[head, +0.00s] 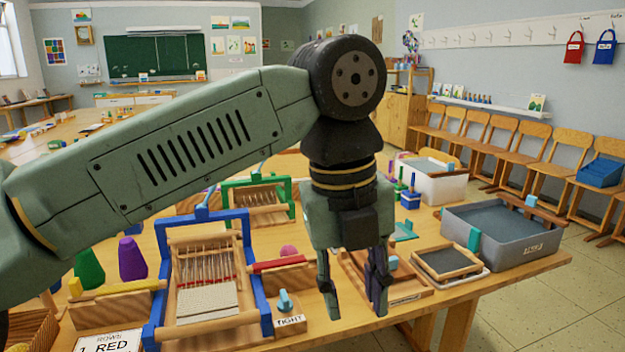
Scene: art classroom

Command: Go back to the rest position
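My gripper (352,298) hangs straight down at the end of my arm, over the front part of the wooden table (470,291). Its fingers look parted, with nothing visible between them. It is to the right of a blue-framed loom (251,268) with red and white threads. Behind it is a wooden frame (348,262), partly hidden by the fingers. Whether the fingertips touch anything cannot be told.
A grey water tub (533,247) and a framed screen (447,262) stand at the right. A green-framed loom (284,200) is behind the blue one. Purple (132,260) and green (89,268) cones stand at the left. Chairs (550,160) line the right wall; the floor (560,310) at front right is clear.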

